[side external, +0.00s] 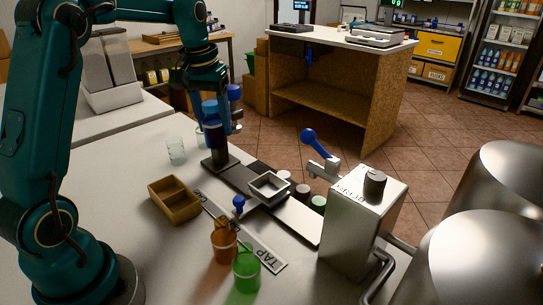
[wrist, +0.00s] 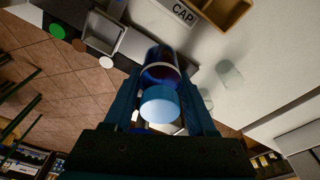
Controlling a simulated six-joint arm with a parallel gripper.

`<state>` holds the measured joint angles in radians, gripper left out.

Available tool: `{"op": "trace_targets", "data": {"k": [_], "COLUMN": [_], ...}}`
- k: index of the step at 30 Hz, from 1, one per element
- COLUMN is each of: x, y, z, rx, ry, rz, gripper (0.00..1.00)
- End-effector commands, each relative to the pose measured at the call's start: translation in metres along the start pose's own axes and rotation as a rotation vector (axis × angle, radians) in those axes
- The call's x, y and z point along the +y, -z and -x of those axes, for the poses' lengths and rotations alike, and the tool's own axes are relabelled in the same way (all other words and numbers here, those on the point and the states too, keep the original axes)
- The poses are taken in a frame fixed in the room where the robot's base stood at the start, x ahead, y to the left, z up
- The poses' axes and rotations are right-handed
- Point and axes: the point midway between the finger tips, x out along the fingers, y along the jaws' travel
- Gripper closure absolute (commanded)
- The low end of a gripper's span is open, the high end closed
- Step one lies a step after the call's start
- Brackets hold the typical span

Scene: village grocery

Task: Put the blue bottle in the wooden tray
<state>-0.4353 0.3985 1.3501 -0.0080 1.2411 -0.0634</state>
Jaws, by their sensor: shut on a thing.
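My gripper (wrist: 160,108) is shut on the blue bottle (wrist: 161,72). In the wrist view the bottle's light blue top (wrist: 160,105) faces the camera between the two fingers, with a darker body beyond it. In the side view the bottle (side external: 211,109) is upright below my wrist, over or at the dark end of the station strip; I cannot tell whether it touches the base. The wooden tray (side external: 173,212), a small two-compartment box, lies nearer on the white counter. Its compartments look empty. It also shows at the top of the wrist view (wrist: 236,22).
Clear glasses (side external: 176,151) stand left of the bottle. A small square metal tray (side external: 269,190) sits on the strip. A metal box machine (side external: 357,225) is at right. Counter around the wooden tray is fairly clear.

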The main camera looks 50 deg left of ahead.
Motion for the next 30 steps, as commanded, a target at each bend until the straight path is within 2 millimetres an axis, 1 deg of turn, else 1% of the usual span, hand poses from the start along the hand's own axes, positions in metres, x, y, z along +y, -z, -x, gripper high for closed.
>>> {"op": "trace_targets", "data": {"k": [5, 8, 12, 15, 18, 22, 26, 30], "x": [-0.013, -0.023, -0.036, -0.045, -0.052, -0.057, -0.058, -0.058], "y": [-0.019, -0.034, -0.059, -0.076, -0.091, -0.101, -0.101, -0.103], "z": [-0.012, -0.018, -0.025, -0.028, -0.03, -0.029, -0.03, -0.041], "rx": [-0.017, -0.019, -0.014, -0.005, 0.0, 0.001, 0.008, 0.006], "ry": [0.045, 0.077, 0.122, 0.15, 0.171, 0.181, 0.178, 0.179], "rz": [0.335, 0.538, 0.798, 0.948, 1.032, 1.054, 1.059, 1.058], "gripper": [1.0, 1.0, 1.0, 1.0, 1.0, 1.0, 1.0, 1.0]}}
